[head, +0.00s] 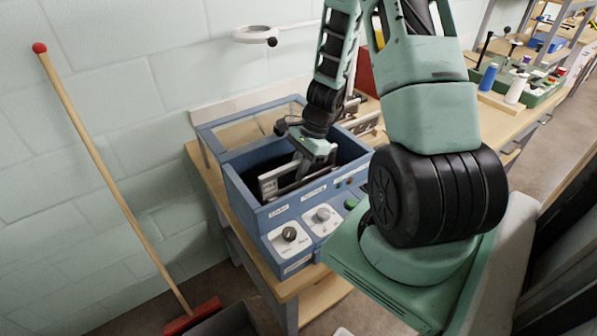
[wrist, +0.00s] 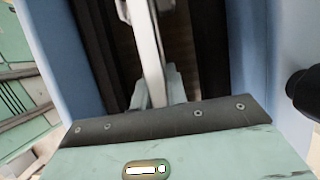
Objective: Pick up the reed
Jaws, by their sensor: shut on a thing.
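The reed (head: 268,184), a pale grey flat frame, stands in the dark open basin of the blue machine (head: 250,207). My gripper (head: 302,170) reaches down into the basin, shut on the reed. In the wrist view the reed (wrist: 150,50) shows edge-on as a narrow pale strip running up from between the fingers of my gripper (wrist: 160,88). The fingertips and the reed's lower part are partly hidden, so I cannot tell whether it touches the basin floor.
The blue machine has a raised clear lid (head: 270,122) behind the basin and knobs (head: 289,234) on its front. It stands on a wooden bench. A broom (head: 110,175) leans on the wall at left. Bottles (head: 516,88) and a green tray are at the right.

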